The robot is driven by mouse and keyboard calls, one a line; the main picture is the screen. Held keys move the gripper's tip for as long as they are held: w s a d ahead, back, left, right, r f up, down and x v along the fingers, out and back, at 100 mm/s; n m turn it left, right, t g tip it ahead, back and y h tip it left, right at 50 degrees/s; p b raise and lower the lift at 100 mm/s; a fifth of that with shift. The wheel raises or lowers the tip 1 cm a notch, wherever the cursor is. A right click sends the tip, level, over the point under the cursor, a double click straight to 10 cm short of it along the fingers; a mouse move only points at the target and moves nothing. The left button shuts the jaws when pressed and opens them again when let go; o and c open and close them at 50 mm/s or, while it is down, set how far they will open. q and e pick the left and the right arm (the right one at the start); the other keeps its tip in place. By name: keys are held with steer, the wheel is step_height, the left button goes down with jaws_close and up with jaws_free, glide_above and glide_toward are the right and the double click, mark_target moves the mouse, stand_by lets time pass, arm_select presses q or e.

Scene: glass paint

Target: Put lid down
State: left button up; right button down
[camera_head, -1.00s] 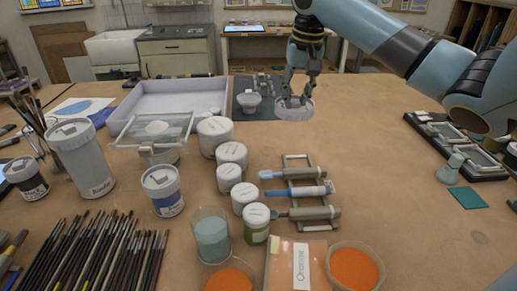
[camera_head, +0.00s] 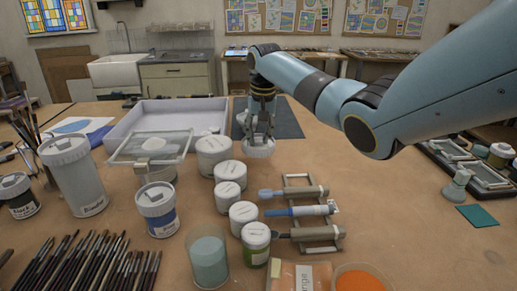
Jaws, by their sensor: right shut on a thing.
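My right gripper (camera_head: 260,134) comes in from the right and points down. It is shut on a pale round lid (camera_head: 258,149), which hangs beneath its fingers, roughly level. The lid is just right of the rearmost white lidded jar (camera_head: 213,155), in front of a dark mat (camera_head: 289,124). I cannot tell whether the lid touches the table. The gripper hides part of the mat. My left gripper is out of view.
Several white lidded jars (camera_head: 230,172) run toward the front. A rack with tools (camera_head: 325,233) lies to the right of them. A large pale tray (camera_head: 121,130) is behind left. Open table (camera_head: 385,205) lies to the right.

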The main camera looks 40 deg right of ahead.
mark_target(259, 140)
steer(key=shift+w+f, duration=0.1)
steer(key=shift+f, duration=1.95)
steer(key=shift+f, duration=0.1)
steer(key=c, duration=1.1)
jaws_free()
steer(key=r, duration=0.4)
steer(key=s+r, duration=0.1)
steer(key=r, duration=0.7)
steer(key=shift+s+a, duration=0.3)
steer(key=shift+s, duration=0.1)
